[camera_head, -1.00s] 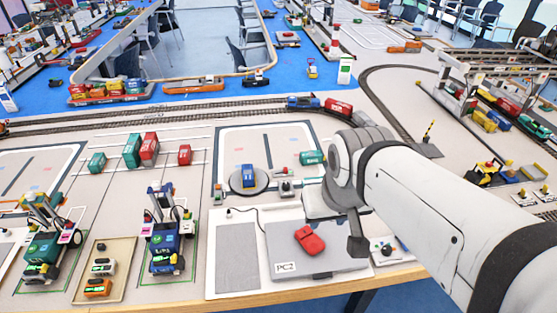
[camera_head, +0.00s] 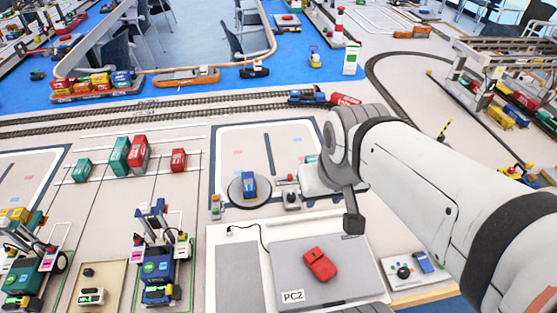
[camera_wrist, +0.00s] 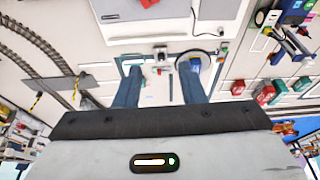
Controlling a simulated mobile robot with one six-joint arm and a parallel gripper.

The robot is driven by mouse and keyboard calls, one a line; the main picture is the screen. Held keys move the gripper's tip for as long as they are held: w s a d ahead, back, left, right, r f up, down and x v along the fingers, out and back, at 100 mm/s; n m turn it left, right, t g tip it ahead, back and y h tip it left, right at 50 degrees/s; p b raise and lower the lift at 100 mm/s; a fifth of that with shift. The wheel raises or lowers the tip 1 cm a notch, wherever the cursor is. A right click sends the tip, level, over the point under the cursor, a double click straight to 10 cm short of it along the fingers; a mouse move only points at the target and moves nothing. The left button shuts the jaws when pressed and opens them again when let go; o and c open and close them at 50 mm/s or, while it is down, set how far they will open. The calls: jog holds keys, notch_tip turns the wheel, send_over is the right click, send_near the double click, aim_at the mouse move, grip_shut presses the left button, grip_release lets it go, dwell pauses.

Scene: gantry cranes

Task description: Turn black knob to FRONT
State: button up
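A small grey control box (camera_head: 291,199) with a dark knob on top stands just right of the turntable (camera_head: 235,193). It also shows in the wrist view (camera_wrist: 161,53), where the picture looks upside down. A second control panel (camera_head: 425,282) with a round black knob (camera_head: 404,272) lies at the table's front right. I cannot read any FRONT label. My gripper (camera_wrist: 162,70) is open and empty, with its two blue-grey fingers wide apart. In the wrist view the control box appears beyond the gap between them. In the head view my arm hides the fingers.
A blue container (camera_head: 249,185) sits on the turntable. Blue crane vehicle (camera_head: 155,262) stands at left. Railway tracks (camera_head: 200,107) run behind.

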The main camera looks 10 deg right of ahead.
jog(key=shift+o, duration=0.4)
jog(key=shift+s+d, duration=0.1)
jog(key=shift+s, duration=0.05)
jog(key=shift+o, duration=0.8)
jog(key=shift+w+f, duration=0.15)
jog(key=shift+w, duration=0.05)
jog(key=shift+o, duration=0.2)
jog(key=w+f+n+g+b, duration=0.2)
jog(key=w+f+n+b, duration=0.7)
jog(key=w, duration=0.7)
notch_tip(320, 180, down, 4)
jog(key=b, duration=0.4)
jog(key=shift+w+d+r+n+b, duration=0.15)
jog(key=shift+r+n+b, duration=0.15)
jog(key=shift+b, duration=0.1)
jog(key=n+g+b, duration=0.1)
jog(key=n+b, duration=0.7)
send_over(290, 195)
jog(key=f, duration=1.4)
jog(key=shift+s+f, duration=0.15)
jog(key=shift+s, duration=0.1)
jog(key=shift+w+f, duration=0.2)
jog(key=shift+f, duration=0.5)
notch_tip(290, 195, down, 7)
jog(key=shift+r+b, duration=0.2)
jog(key=shift+b, duration=0.35)
jog(key=shift+c, duration=0.3)
jog(key=c, duration=0.9)
